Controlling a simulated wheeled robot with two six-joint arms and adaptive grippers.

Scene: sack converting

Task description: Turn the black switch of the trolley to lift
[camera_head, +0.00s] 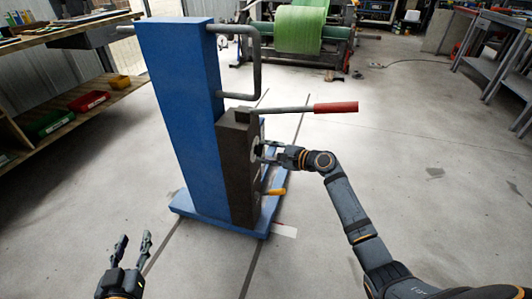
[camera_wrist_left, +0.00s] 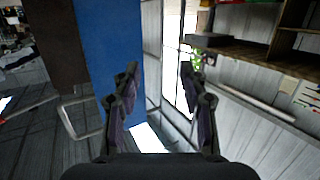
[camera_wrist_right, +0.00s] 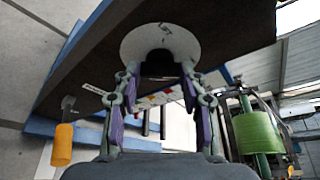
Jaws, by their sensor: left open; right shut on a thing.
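The blue trolley (camera_head: 180,110) stands upright on the floor with a dark control box (camera_head: 238,175) on its right side. In the right wrist view, the black switch (camera_wrist_right: 160,67) sits on a round white dial (camera_wrist_right: 135,42) on the dark face. My right gripper (camera_head: 266,153) is at that face, with its fingers on either side of the switch and shut on it. My left gripper (camera_head: 132,246) is open and empty, low at the left front, apart from the trolley.
A lever with a red grip (camera_head: 335,107) sticks out above my right gripper. A yellow handle (camera_head: 276,192) sticks out below it. A wooden shelf with bins (camera_head: 65,115) stands at the left, and a machine with a green roll (camera_head: 298,30) behind.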

